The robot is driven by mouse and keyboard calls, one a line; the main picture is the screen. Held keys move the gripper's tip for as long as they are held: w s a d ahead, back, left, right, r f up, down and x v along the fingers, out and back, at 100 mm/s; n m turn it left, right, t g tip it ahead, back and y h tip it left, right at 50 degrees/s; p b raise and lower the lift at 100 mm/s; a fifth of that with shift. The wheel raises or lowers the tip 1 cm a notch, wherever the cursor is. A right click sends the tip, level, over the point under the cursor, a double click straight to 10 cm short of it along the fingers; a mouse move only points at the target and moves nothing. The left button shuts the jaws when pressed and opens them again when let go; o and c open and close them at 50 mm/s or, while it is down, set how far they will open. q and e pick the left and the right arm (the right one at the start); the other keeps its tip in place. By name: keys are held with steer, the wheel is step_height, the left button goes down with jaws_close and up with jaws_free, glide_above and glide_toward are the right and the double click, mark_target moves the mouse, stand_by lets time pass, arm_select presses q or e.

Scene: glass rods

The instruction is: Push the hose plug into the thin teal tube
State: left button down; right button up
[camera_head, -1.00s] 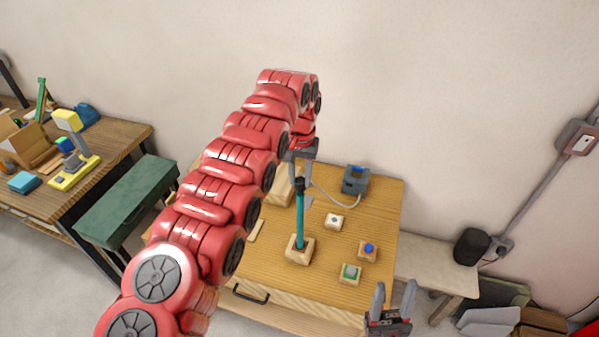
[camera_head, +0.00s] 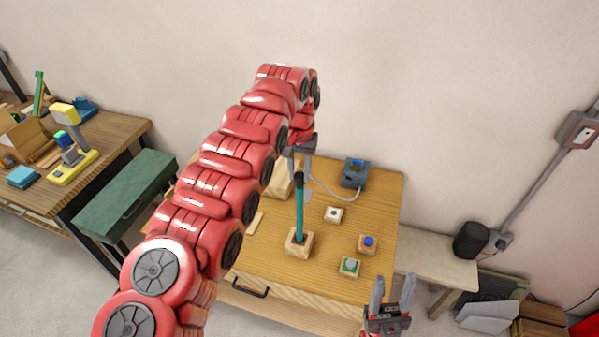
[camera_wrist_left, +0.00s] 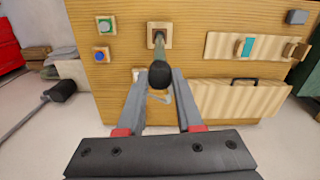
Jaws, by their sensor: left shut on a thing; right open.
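The thin teal tube (camera_head: 299,215) stands upright in a wooden block (camera_head: 295,249) on the table. My left gripper (camera_head: 301,166) is shut just above its top. The black plug (camera_head: 299,179) is between the fingertips, in line with the tube as far as I can see. In the left wrist view the plug's round dark end (camera_wrist_left: 160,74) lies between the fingers and covers most of the tube, which ends in the block (camera_wrist_left: 151,42). I cannot tell how deep the plug sits in the tube. My right gripper (camera_head: 389,303) is open and empty at the front right.
Small blocks with white (camera_head: 333,215), blue (camera_head: 367,244) and green (camera_head: 349,267) tops stand right of the tube. A wooden holder with a teal piece (camera_wrist_left: 247,47) lies to one side.

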arm_select(q)
steer(key=shift+b, duration=0.3)
stand_by(0.7)
steer(key=shift+f+b, duration=0.55)
steer(key=shift+f, duration=0.05)
steer(key=c, duration=0.8)
jaws_free()
steer(key=shift+c, duration=0.2)
steer(key=shift+r, duration=0.15)
